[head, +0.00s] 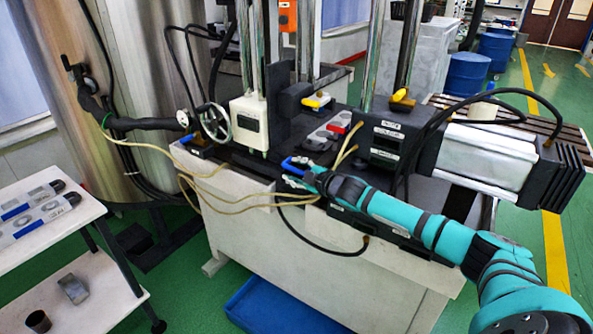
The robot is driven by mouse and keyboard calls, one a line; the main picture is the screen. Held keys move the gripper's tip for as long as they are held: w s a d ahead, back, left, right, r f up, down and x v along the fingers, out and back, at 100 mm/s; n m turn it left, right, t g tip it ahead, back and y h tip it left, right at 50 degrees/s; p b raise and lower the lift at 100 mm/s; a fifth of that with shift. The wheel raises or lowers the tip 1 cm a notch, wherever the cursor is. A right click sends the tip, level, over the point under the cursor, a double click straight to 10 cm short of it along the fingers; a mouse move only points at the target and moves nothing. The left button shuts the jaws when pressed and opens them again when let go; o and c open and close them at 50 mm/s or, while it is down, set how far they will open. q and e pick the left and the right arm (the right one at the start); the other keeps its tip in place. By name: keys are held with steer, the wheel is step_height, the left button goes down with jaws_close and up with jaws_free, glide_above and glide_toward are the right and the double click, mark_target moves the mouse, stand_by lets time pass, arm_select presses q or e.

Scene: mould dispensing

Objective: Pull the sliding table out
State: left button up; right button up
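The sliding table seems to be the dark flat plate in the top of the white machine bench (320,255), under the press columns; its edges are hard to make out. A blue handle (291,166) shows at the front edge of the dark top. My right gripper (303,174) is at this handle, at the end of my teal arm reaching in from the lower right. The fingers are small and dark against the dark top, so I cannot tell whether they are closed around the handle or just beside it. My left gripper is not in view.
A white cart (40,245) with grey moulds stands at left. A steel tank (125,65) stands behind it. Tan hoses (240,208) hang across the bench front. A blue tray (275,305) lies on the floor below. A motor unit (490,155) juts out right.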

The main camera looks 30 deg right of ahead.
steer(key=shift+c, duration=0.5)
jaws_close()
steer(key=shift+a, duration=0.1)
